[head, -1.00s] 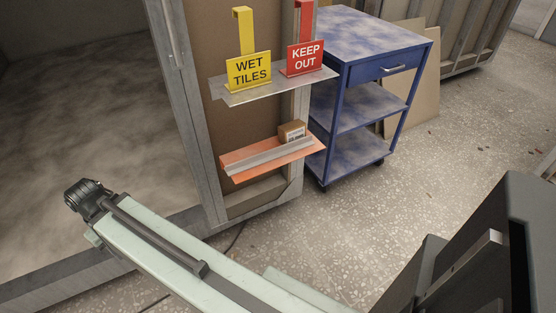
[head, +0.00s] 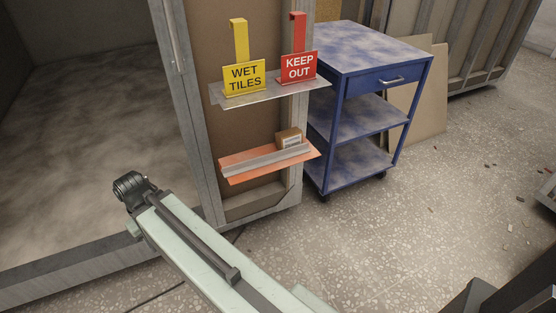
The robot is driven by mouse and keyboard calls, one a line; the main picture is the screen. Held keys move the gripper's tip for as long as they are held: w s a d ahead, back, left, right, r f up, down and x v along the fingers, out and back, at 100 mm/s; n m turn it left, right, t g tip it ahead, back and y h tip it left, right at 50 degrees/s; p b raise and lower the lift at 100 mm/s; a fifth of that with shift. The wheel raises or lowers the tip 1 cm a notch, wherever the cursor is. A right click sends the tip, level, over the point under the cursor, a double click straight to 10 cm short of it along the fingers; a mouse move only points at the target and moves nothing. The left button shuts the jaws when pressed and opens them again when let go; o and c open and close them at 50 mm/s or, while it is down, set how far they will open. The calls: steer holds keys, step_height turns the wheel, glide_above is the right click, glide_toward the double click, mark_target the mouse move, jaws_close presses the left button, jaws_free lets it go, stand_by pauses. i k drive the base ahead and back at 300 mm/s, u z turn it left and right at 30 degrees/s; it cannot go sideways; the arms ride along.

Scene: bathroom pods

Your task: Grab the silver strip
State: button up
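The silver strip (head: 250,163) is a long grey bar. It lies lengthwise on the orange lower shelf (head: 238,178), fixed to the brown panel of the pod. A small brown cardboard box (head: 287,138) with a white label sits at the strip's right end, on the same shelf. My arm reaches up from the bottom of the head view, and its dark end joint shows to the left of and below the shelf, apart from it. My gripper's fingers cannot be made out.
A grey upper shelf (head: 275,93) holds a yellow WET TILES sign (head: 244,78) and a red KEEP OUT sign (head: 299,66). A blue cart (head: 375,65) stands right of the shelves. Speckled floor (head: 400,220) is clear in front. A cable lies on the floor near my arm.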

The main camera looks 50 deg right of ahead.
mark_target(235, 169)
steer(key=z, duration=2.3)
steer(key=k, duration=1.3)
steer(key=u, duration=0.6)
steer(key=i, duration=1)
steer(key=u, duration=0.05)
